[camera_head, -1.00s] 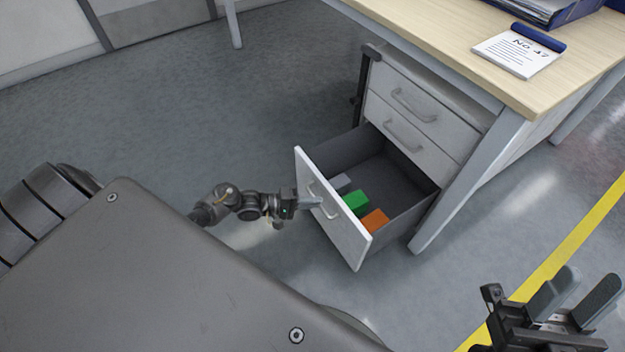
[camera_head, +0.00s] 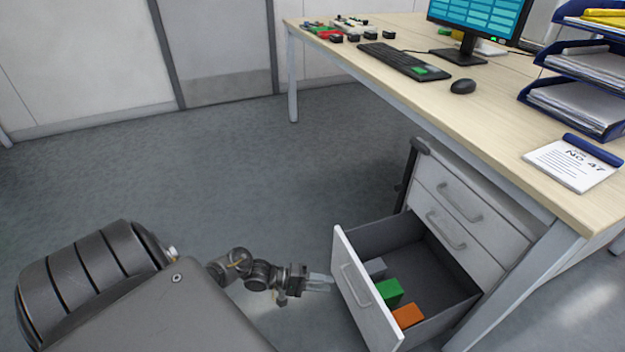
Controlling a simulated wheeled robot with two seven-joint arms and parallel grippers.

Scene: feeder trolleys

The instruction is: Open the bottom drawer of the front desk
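The bottom drawer (camera_head: 367,293) of the white pedestal under the desk is pulled far out. Its front panel and grey bar handle (camera_head: 356,286) face left. Inside it lie a grey block (camera_head: 375,267), a green block (camera_head: 389,291) and an orange block (camera_head: 407,316). My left gripper (camera_head: 320,282) is just left of the drawer front, level with the handle. Its two pale fingers look slightly apart with nothing between them, and the tips appear clear of the handle. My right gripper is out of view.
Two upper drawers (camera_head: 447,203) are closed. The desk top (camera_head: 505,115) holds a monitor (camera_head: 480,22), keyboard (camera_head: 403,61), mouse (camera_head: 463,87), blue paper trays (camera_head: 573,101) and a notepad (camera_head: 572,166). A desk leg (camera_head: 515,290) stands right of the drawer. Floor (camera_head: 260,170) behind my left arm is clear.

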